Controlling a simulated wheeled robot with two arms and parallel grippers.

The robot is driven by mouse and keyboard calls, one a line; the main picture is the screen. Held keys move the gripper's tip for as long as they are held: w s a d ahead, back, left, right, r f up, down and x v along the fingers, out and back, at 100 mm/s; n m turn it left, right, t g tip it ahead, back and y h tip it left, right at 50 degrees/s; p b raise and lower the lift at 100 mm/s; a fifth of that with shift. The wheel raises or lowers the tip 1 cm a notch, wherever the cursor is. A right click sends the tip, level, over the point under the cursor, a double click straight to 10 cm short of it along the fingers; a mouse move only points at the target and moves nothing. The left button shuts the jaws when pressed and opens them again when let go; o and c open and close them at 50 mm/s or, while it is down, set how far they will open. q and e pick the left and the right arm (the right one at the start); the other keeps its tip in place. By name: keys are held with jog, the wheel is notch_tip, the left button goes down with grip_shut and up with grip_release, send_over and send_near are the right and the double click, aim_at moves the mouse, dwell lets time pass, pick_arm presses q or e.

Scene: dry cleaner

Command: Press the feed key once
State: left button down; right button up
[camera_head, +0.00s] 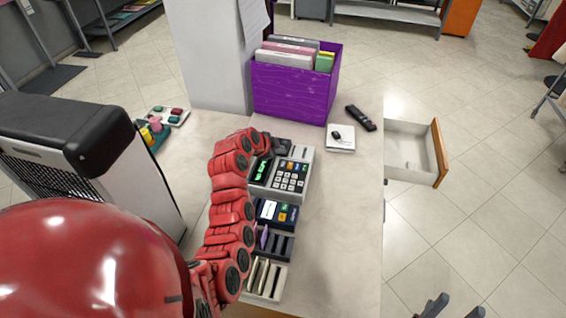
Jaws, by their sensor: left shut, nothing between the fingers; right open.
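The grey register (300,165) stands on the counter, with a lit green display and a keypad (291,175) of pale and coloured keys. No key labels are legible, so I cannot tell which one is the feed key. My red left arm reaches over the register's left side. My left gripper (265,147) is at the far left part of the register, shut and empty; its tips are small and partly hidden, and I cannot tell whether they touch it. My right gripper (452,309) is open and empty at the bottom right edge, over the floor and away from the counter.
A card terminal (276,213) and dark and pale trays stand in front of the register. Behind are a purple file box (295,92), a white pad (341,138) and a black remote (361,118). An open drawer (413,150) juts out right. The counter's front right is clear.

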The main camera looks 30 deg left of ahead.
aim_at(280, 166)
pick_arm(q)
notch_tip(280, 166, down, 3)
jog(key=shift+f+b, duration=0.1)
jog(key=shift+b, duration=0.75)
jog(key=shift+f+b, duration=0.55)
jog(key=shift+b, duration=0.1)
dwell(0.8)
jog(key=shift+f+b, duration=0.3)
jog(key=shift+b, duration=0.6)
jog(key=shift+f+b, duration=0.4)
jog(key=shift+b, duration=0.25)
dwell(0.4)
jog(key=shift+r, duration=0.15)
jog(key=shift+r+b, duration=0.3)
jog(key=shift+r, duration=0.25)
